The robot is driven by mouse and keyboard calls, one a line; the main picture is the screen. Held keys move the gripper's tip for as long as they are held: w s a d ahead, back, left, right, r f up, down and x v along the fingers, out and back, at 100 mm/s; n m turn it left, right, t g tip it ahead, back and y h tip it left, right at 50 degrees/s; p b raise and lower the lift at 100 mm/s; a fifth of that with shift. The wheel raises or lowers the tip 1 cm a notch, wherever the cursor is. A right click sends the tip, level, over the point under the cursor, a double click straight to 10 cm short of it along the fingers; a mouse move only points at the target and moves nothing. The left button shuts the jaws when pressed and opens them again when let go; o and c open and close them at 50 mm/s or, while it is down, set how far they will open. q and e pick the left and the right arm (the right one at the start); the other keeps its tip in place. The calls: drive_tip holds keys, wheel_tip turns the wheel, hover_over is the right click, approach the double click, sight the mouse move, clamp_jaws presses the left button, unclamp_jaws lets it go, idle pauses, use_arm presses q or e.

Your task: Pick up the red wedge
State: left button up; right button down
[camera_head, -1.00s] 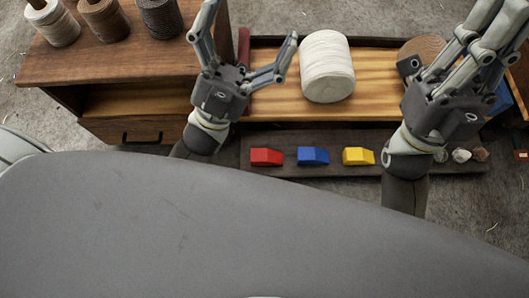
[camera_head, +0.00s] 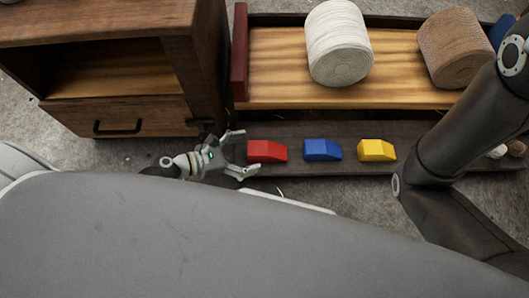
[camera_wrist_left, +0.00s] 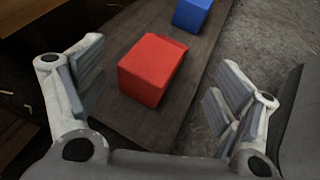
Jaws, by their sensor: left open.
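The red wedge (camera_head: 267,151) lies at the left end of a dark low board, first in a row with a blue and a yellow wedge. My left gripper (camera_head: 241,154) is open at the wedge's left side, its fingers pointing toward it. In the left wrist view the red wedge (camera_wrist_left: 152,68) sits ahead of and between the spread fingers (camera_wrist_left: 158,98), with gaps on both sides; neither finger touches it. My right arm shows at the right of the head view, but its gripper is out of frame.
The blue wedge (camera_head: 322,150) and yellow wedge (camera_head: 377,150) lie to the right on the dark board (camera_head: 350,129). Behind is a wooden tray (camera_head: 285,85) with a white spool (camera_head: 338,45) and a brown spool (camera_head: 455,48). A wooden cabinet (camera_head: 150,85) stands close at left.

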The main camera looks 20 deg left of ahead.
sight(258, 150)
use_arm(q)
drive_tip(key=b+x, duration=0.1)
drive_tip(key=x, duration=0.4)
drive_tip(key=shift+b, duration=0.4)
drive_tip(key=shift+w+d+f, duration=0.15)
drive_tip(key=shift+w+d, duration=0.25)
drive_tip(key=shift+d, duration=0.15)
drive_tip(key=shift+c, duration=0.4)
drive_tip(key=c, duration=1.6)
